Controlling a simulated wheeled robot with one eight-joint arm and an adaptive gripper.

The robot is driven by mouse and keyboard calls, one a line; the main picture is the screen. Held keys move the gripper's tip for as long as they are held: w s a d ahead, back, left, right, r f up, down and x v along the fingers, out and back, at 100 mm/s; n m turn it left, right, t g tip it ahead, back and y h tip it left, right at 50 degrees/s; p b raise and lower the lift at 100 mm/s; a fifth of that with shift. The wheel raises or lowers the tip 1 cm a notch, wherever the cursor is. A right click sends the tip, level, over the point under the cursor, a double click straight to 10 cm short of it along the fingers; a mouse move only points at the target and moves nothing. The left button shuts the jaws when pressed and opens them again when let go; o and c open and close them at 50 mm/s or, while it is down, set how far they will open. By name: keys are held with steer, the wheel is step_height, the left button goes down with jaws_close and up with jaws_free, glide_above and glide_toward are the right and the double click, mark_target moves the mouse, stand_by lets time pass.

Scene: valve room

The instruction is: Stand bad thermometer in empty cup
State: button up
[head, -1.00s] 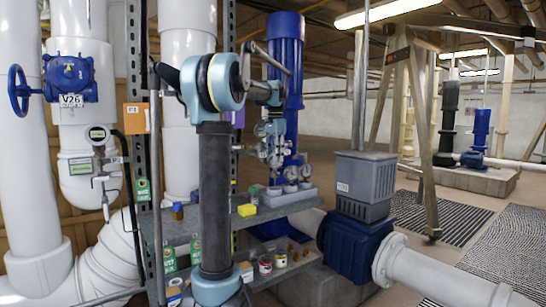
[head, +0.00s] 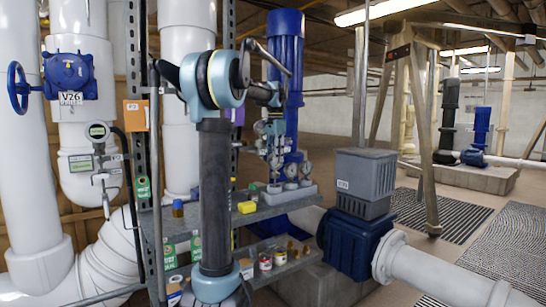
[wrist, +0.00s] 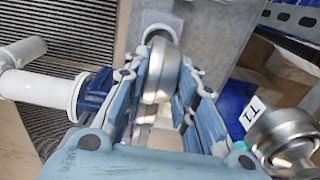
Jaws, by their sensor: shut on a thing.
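My gripper (head: 275,153) is over the rack on the upper shelf. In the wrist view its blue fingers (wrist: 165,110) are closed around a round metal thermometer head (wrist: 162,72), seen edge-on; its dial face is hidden. In the head view the held thermometer (head: 276,163) shows small below the fingers. Two other dial thermometers (head: 291,170) (head: 305,168) stand beside it on the grey rack (head: 292,192). A metal dial head (wrist: 282,135) by a T1 tag (wrist: 253,110) is at right in the wrist view. A pale round rim (wrist: 160,25), possibly a cup, lies beyond the fingers.
Small cans (head: 265,263) stand on the lower shelf. A blue pump (head: 287,80) rises behind, and a grey motor box (head: 364,183) stands at right.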

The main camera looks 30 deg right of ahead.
mark_target(275, 166)
steer(key=shift+f, duration=2.45)
stand_by(0.9)
steer(key=o, duration=1)
step_height(275, 166, up, 12)
steer(key=shift+f, duration=0.1)
